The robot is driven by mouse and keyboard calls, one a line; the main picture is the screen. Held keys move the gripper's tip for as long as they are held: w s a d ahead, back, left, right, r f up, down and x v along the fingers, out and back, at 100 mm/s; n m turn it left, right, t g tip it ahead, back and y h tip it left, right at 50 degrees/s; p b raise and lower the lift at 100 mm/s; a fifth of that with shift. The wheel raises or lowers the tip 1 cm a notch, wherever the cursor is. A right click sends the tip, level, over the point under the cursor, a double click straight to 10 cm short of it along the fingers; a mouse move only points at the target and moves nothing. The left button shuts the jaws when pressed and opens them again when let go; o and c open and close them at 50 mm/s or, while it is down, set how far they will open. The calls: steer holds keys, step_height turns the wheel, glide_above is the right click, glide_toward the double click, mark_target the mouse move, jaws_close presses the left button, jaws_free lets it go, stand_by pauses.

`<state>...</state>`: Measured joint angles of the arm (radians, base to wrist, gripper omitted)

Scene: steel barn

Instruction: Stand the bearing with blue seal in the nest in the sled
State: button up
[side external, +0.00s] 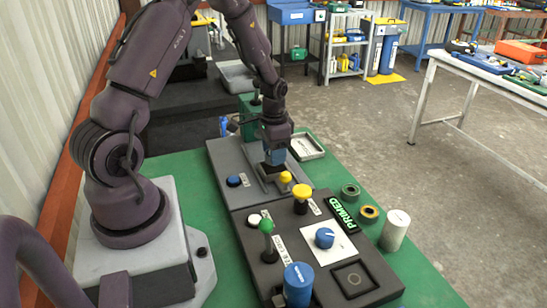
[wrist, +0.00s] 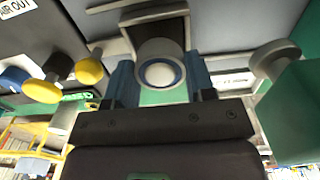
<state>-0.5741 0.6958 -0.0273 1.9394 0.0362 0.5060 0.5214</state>
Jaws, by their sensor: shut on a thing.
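My gripper (side external: 276,163) is low over the grey sled (side external: 264,183) on the dark plate. In the wrist view its two blue fingers (wrist: 162,82) are shut on the bearing with blue seal (wrist: 160,73), a pale round part with a blue ring whose face is toward the camera. A U-shaped grey frame of the sled (wrist: 137,16) surrounds the bearing's far side in that view. I cannot tell whether the bearing touches the nest or hangs just above it. In the side view the fingers hide the bearing.
A yellow knob (side external: 286,177) is close beside the fingers. A yellow button (side external: 302,192), green-knobbed lever (side external: 266,227), blue dial (side external: 325,237) and blue cylinder (side external: 298,283) stand nearer the camera. Two ring parts (side external: 350,190) (side external: 369,212) and a white cylinder (side external: 395,230) are at right. A tray (side external: 306,147) lies behind.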

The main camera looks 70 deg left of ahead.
steer(key=shift+f, duration=1.05)
steer(key=shift+f, duration=0.1)
steer(key=o, duration=1)
step_height(320, 180, up, 11)
steer(key=shift+f, duration=0.1)
steer(key=s+d+r+t, duration=0.3)
steer(key=s+d+r, duration=0.1)
steer(key=d+r, duration=0.9)
steer(key=s+d+r+t, duration=0.1)
steer(key=s+d, duration=0.1)
steer(key=s, duration=0.1)
steer(key=s+d+r, duration=0.2)
steer(key=s, duration=0.1)
steer(key=s+d+r+t, duration=0.1)
steer(key=s+d+r, duration=0.1)
steer(key=s+d, duration=0.1)
steer(key=shift+r+t, duration=0.1)
steer(key=shift+t, duration=0.2)
